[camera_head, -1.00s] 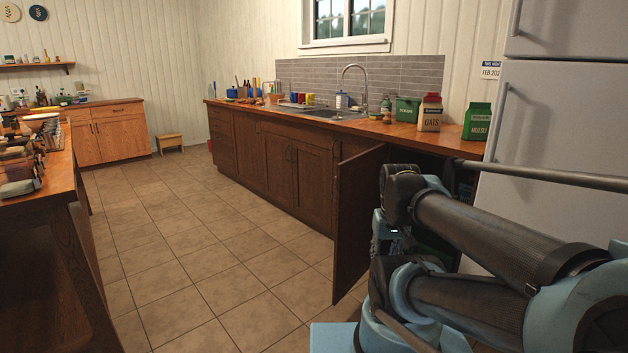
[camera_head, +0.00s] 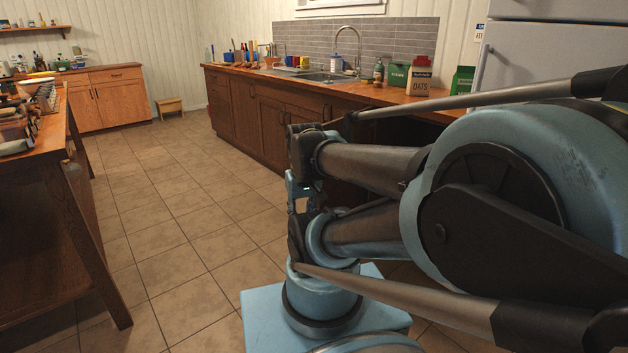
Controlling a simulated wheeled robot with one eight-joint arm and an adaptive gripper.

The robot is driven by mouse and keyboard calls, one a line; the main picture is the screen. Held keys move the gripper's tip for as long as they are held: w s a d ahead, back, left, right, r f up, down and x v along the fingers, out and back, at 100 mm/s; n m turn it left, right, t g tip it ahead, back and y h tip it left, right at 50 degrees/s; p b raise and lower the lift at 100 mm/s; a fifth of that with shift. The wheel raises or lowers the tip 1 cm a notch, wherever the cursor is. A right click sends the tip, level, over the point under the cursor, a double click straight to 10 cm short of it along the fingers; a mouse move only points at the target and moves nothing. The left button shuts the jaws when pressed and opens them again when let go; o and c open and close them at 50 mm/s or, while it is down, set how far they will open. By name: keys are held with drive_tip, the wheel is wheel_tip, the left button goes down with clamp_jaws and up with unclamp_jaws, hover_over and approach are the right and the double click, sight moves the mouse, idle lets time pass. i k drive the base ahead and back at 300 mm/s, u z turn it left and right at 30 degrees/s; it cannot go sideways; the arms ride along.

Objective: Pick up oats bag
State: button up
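The oats bag (camera_head: 419,83) stands upright on the wooden counter at the back right in the head view. My arm fills the right and lower middle of the view, well in front of the counter. The fingers of my gripper cannot be made out, so whether it holds anything does not show.
The long counter (camera_head: 385,95) carries a sink (camera_head: 325,77), a green box (camera_head: 398,75) and a bottle (camera_head: 379,73). A fridge (camera_head: 530,55) stands at the right. A wooden table (camera_head: 62,130) is at the left. The tiled floor (camera_head: 185,225) between them is clear.

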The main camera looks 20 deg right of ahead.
sight(419, 77)
drive_tip(key=u, duration=0.35)
drive_tip(key=i, duration=3.85)
drive_tip(key=z, duration=3.05)
